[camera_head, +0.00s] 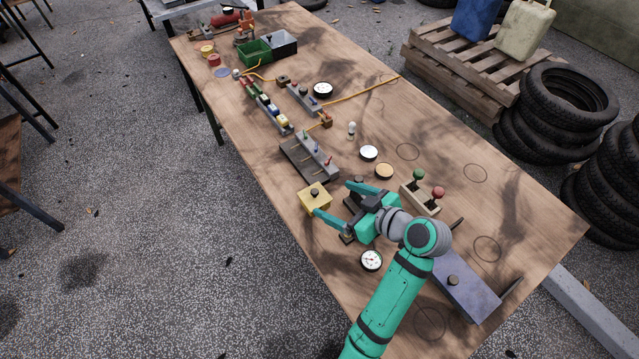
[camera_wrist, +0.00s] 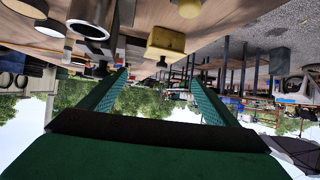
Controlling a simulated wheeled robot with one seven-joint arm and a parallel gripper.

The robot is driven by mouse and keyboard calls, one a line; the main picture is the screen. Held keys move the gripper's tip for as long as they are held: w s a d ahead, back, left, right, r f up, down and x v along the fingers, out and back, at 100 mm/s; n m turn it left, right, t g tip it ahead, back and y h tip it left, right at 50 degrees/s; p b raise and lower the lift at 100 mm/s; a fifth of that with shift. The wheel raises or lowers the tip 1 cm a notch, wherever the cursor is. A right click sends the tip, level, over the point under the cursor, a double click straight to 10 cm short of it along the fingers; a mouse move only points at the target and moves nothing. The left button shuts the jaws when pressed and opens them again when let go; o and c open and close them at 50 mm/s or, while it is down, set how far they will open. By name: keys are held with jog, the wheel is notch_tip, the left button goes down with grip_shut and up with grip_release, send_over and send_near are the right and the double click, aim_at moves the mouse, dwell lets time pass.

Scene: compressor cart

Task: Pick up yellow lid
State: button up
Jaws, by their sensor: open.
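The yellow lid (camera_head: 309,204) is a square yellow piece with a dark round knob on top. It lies on the wooden table near its left edge. In the wrist view, which is upside down, the yellow lid (camera_wrist: 165,40) shows beyond my fingertips with its knob. My gripper (camera_head: 333,198) is open, its two teal fingers pointing left toward the lid. In the wrist view my gripper (camera_wrist: 158,75) has nothing between its fingers. The lid appears just ahead of the fingertips; I cannot tell whether one touches it.
A grey block with pegs (camera_head: 310,158) stands just beyond the lid. A base with green and red knobs (camera_head: 421,199) stands right of my gripper. A gauge (camera_head: 371,260) and a purple-grey box (camera_head: 465,290) lie nearer. Bare tabletop (camera_head: 450,150) lies at the right.

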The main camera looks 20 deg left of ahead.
aim_at(317, 192)
jog(key=x, duration=0.8)
jog(key=shift+w+a+f, duration=0.15)
jog(key=shift+a+f, duration=0.05)
jog(key=shift+a, duration=0.1)
jog(key=shift+w+a+f, duration=0.25)
jog(key=shift+a, duration=0.2)
jog(key=shift+w, duration=0.15)
jog(key=shift+d, duration=0.15)
jog(key=shift+c, duration=0.7)
jog(key=c, duration=1)
jog(key=shift+s+a, duration=0.25)
jog(key=shift+a, duration=0.05)
